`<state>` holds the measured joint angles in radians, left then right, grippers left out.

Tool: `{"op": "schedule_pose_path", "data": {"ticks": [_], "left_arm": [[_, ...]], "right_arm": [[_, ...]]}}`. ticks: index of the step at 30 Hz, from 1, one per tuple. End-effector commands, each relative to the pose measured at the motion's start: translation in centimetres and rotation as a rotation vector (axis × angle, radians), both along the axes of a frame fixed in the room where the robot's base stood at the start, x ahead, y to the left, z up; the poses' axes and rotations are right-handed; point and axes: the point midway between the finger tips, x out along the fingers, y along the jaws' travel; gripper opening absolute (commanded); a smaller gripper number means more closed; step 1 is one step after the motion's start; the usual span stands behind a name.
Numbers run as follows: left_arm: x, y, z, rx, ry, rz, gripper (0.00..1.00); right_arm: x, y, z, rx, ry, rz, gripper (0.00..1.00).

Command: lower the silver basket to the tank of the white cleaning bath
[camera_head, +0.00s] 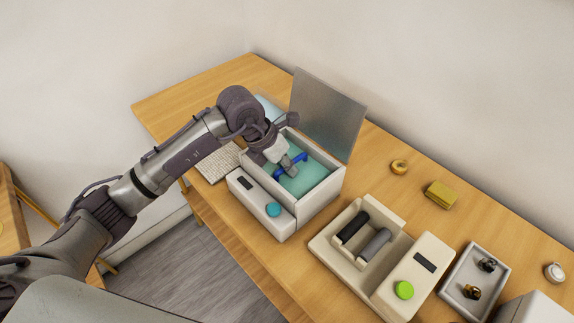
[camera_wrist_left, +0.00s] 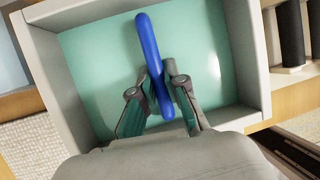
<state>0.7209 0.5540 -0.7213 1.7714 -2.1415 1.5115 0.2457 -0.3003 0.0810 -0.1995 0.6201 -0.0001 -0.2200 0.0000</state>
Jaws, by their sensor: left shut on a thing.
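The white cleaning bath (camera_head: 318,203) stands on the table with its grey lid (camera_head: 327,112) raised at the back. Its tank (camera_head: 318,172) shows teal inside, and its wall also shows in the left wrist view (camera_wrist_left: 45,75). My left gripper (camera_head: 290,168) reaches down into the tank opening and is shut on a blue handle (camera_head: 302,158). In the left wrist view the blue handle (camera_wrist_left: 148,45) runs between the fingertips (camera_wrist_left: 158,90), over the teal. I cannot make out the silver basket's body below the handle. My right gripper is not in view.
Right of the bath stands a cream device (camera_head: 425,245) with a dark and a grey roller. A grey tray (camera_head: 458,272) with small items, a yellow block (camera_head: 441,195) and a gold ring (camera_head: 399,167) lie farther right. A woven mat (camera_head: 215,163) lies left of the bath.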

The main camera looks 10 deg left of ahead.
Motion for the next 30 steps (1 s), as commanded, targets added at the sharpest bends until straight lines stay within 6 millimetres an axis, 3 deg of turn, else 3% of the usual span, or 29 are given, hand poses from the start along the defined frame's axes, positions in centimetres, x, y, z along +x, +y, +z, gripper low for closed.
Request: {"op": "schedule_pose_path", "data": {"ticks": [3, 4, 9, 20, 30], "left_arm": [[0.0, 0.0, -0.1, -0.001, -0.001, 0.000, 0.00], [0.0, 0.0, -0.1, -0.001, -0.001, 0.000, 0.16], [0.0, 0.0, -0.1, 0.000, 0.000, 0.000, 0.42], [-0.1, 0.2, 0.4, 0.001, 0.000, 0.000, 0.42], [-1.4, 2.5, 6.2, 0.002, -0.005, 0.000, 0.42]], "right_arm": [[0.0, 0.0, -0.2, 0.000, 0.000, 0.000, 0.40], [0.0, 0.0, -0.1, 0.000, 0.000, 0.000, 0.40], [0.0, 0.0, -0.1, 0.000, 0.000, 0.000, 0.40], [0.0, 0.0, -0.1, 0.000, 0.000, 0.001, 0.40], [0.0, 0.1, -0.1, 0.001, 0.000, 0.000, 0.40]]}}
